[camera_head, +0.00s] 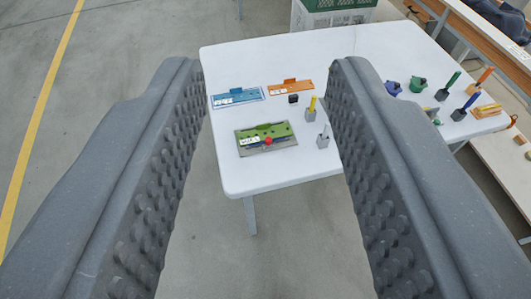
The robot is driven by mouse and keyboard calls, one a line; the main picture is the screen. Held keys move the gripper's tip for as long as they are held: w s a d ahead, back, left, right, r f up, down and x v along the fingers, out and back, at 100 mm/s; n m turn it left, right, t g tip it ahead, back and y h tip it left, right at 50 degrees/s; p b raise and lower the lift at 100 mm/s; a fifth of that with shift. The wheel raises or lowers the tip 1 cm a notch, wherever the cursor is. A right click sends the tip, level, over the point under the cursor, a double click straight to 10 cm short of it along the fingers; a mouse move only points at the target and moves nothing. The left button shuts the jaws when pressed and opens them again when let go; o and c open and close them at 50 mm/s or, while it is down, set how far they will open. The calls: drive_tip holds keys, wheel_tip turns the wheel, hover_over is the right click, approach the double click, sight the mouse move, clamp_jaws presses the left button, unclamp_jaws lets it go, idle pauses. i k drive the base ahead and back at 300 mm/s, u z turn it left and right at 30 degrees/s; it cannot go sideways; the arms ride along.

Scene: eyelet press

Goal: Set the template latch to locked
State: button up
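A green template (268,132) with a small white label sits on a grey plate near the front left of the white table (270,180). A red knob (267,141) shows at the template's front edge and may be the latch; its setting is too small to tell. A blue template (238,96) and an orange template (291,87) lie behind it. My gripper (265,85) is open and empty, its two grey studded fingers spread wide at the left and right. It is apart from the table and the templates. The right finger hides part of the table.
A black block (293,99) and grey holders with a yellow handle (312,106) and a pale pin (323,138) stand right of the templates. Coloured tools, a green cup (418,84) and an orange block (487,111) stand further right. A green crate (335,5) is behind.

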sight(268, 140)
drive_tip(key=u, duration=0.2)
drive_tip(key=i, duration=1.1)
drive_tip(key=z, duration=0.3)
